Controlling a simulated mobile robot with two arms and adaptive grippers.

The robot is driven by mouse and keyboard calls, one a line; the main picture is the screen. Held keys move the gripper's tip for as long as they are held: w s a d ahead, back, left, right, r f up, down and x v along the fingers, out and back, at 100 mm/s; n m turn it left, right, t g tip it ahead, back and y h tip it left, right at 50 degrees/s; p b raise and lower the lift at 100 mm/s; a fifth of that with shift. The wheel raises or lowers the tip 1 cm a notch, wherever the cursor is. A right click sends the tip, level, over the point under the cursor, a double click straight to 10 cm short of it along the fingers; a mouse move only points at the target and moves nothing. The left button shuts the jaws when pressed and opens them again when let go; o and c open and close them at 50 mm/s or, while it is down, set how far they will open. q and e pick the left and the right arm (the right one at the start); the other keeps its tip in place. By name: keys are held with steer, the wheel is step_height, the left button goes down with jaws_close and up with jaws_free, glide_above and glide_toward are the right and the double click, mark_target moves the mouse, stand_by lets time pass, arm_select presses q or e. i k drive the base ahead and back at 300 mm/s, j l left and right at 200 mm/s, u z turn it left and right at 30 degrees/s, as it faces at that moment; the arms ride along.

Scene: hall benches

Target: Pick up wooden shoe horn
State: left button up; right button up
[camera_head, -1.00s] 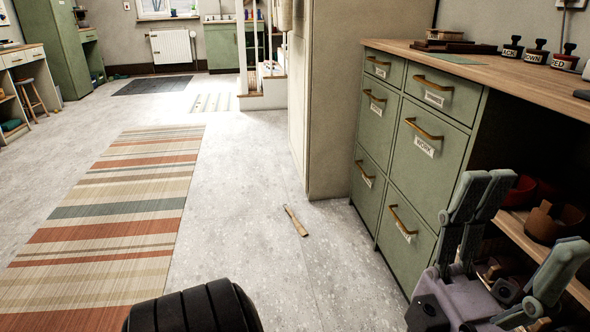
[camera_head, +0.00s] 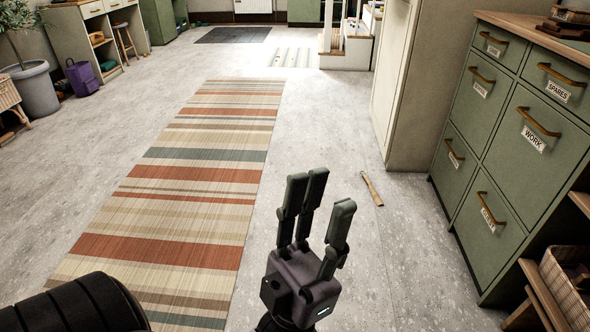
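The wooden shoe horn (camera_head: 372,189) is a thin, light brown strip. It lies flat on the grey speckled floor, right of the striped rug and near the foot of the pale wall block. My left gripper (camera_head: 322,194) is at the lower middle of the view with its fingers pointing up in the picture. The fingers are apart, with nothing between them. In the picture the gripper is left of and below the shoe horn, apart from it. My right gripper is not in view.
The striped rug (camera_head: 192,190) lies left of the gripper. Green drawers (camera_head: 505,145) stand at the right, with a wicker basket (camera_head: 568,285) on a low shelf beside them. A pale wall block (camera_head: 410,95) stands behind the shoe horn. The floor around the shoe horn is clear.

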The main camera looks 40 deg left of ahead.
mark_target(377, 199)
steer(key=i+l+u, duration=0.15)
steer(key=l+u, duration=0.2)
steer(key=l, duration=0.15)
steer(key=i+l+u, duration=0.1)
steer(key=l+u, duration=0.3)
steer(key=l, duration=0.15)
steer(key=l+u, duration=0.35)
steer(key=l, duration=0.25)
